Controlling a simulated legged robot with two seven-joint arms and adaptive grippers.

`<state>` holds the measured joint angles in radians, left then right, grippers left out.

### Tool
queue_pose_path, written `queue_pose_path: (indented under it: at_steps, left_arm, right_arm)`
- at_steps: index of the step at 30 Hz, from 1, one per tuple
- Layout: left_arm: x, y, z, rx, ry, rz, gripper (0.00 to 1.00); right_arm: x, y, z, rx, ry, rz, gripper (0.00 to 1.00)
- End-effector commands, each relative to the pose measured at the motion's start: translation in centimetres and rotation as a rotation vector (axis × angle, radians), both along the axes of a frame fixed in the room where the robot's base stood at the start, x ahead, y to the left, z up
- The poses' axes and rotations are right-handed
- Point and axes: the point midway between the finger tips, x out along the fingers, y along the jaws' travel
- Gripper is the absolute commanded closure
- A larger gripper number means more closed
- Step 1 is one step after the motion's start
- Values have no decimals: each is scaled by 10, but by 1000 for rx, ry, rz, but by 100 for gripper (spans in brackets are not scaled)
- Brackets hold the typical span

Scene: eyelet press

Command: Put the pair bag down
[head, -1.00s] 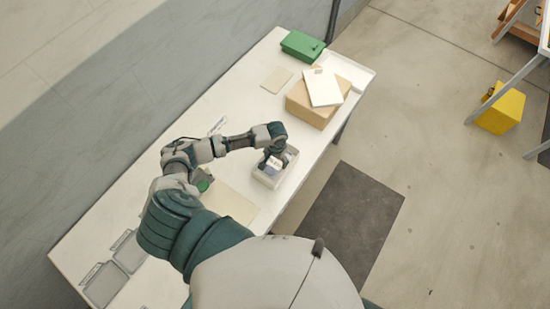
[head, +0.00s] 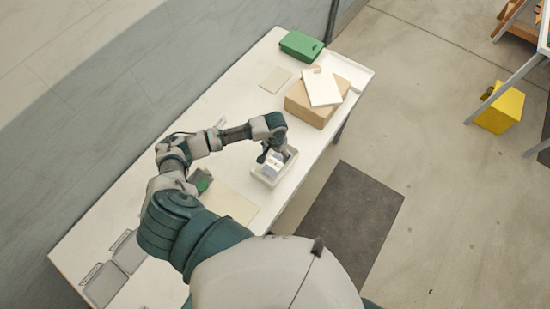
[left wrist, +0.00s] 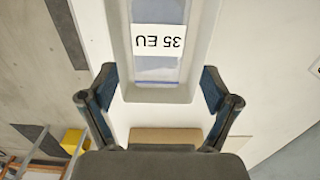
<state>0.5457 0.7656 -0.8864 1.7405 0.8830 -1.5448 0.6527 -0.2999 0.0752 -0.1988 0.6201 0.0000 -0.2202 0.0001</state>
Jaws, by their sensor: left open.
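The pair bag (left wrist: 158,68) lies in a pale open tray (left wrist: 158,96), with a white label reading "35 EU" upside down in the left wrist view. In the head view the bag (head: 275,160) shows as a small pale and bluish patch inside the tray (head: 266,181). In the head view this gripper (head: 267,152) hangs just above the tray. My right gripper is not in view.
A cardboard box (head: 309,107) with a white flat item (head: 323,87) on it stands beyond the tray. A green box (head: 301,45) sits at the table's far end. Grey outlined panels (head: 103,284) lie at the near left. A beige sheet (head: 230,203) lies left of the tray.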

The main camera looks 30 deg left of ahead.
Motion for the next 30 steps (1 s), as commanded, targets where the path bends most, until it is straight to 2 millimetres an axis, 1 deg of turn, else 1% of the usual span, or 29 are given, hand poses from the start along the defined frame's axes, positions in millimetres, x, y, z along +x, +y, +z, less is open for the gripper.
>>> queue_pose_path:
  at_steps: [1, 6, 9, 12, 16, 30]
  left_arm:
    - [1, 0, 13, -1, -4, -1, 12]
    - [1, 0, 48, -1, -2, 0, 12]
    - [1, 0, 62, -2, -1, 0, 12]
    - [0, 0, 70, -2, 1, 1, 12]
    - [0, 0, 74, -2, 1, 1, 12]
    - [0, 0, 74, -2, 1, 1, 12]
  right_arm:
    - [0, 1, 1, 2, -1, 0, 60]
    - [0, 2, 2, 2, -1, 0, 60]
    - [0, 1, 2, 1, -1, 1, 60]
    - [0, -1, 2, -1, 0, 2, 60]
    - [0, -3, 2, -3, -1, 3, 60]
    - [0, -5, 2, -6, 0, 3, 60]
